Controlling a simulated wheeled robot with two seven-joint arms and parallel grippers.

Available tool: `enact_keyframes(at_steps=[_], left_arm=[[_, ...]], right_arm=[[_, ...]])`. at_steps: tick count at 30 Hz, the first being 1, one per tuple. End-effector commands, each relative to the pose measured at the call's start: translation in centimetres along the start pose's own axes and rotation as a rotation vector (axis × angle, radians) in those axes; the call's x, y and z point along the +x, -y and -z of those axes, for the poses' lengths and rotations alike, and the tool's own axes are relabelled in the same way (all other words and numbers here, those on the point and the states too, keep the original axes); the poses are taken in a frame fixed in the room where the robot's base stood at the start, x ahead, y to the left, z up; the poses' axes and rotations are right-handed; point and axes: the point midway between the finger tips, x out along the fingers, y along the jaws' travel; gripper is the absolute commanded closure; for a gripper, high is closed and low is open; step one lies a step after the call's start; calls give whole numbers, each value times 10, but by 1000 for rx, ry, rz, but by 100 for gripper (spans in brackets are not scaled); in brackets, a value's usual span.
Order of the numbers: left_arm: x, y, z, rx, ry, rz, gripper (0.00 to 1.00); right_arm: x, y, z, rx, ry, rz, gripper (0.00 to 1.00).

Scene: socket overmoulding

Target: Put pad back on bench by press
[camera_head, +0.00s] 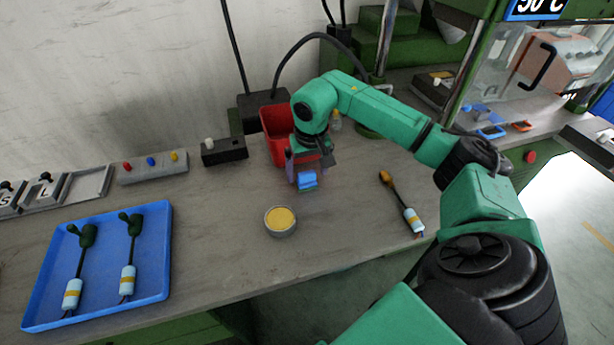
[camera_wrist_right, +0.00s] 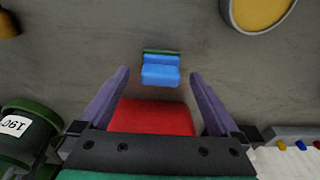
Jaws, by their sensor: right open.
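The pad is a small blue block with a green layer (camera_wrist_right: 160,70). It also shows just below my right gripper in the head view (camera_head: 307,181). My right gripper (camera_wrist_right: 160,74) is open, with a purple-grey finger on each side of the pad and a gap on both sides. In the head view my right gripper (camera_head: 306,170) hangs low over the bench (camera_head: 225,215). The pad appears to rest on the bench, but contact underneath is hidden. The press (camera_head: 520,70) with a clear guard stands at the right. My left gripper is not in view.
A red bin (camera_head: 272,120) stands just behind my right gripper. A round tin with yellow contents (camera_head: 281,219) sits in front. Bench left of the tin is clear.

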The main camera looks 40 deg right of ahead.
Motion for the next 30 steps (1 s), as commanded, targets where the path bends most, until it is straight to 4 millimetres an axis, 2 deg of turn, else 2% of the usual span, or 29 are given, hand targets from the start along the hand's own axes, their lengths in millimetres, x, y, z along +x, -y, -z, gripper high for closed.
enact_keyframes(at_steps=[6,11,15,27,30], left_arm=[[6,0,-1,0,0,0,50],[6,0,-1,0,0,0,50],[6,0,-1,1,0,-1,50],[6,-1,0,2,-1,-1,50],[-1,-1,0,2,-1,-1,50]], right_arm=[[-61,1,1,1,-7,3,2],[-89,1,1,0,-2,2,2],[-95,0,0,0,1,0,2],[-94,0,0,0,0,0,2],[-101,0,1,0,0,1,2]])
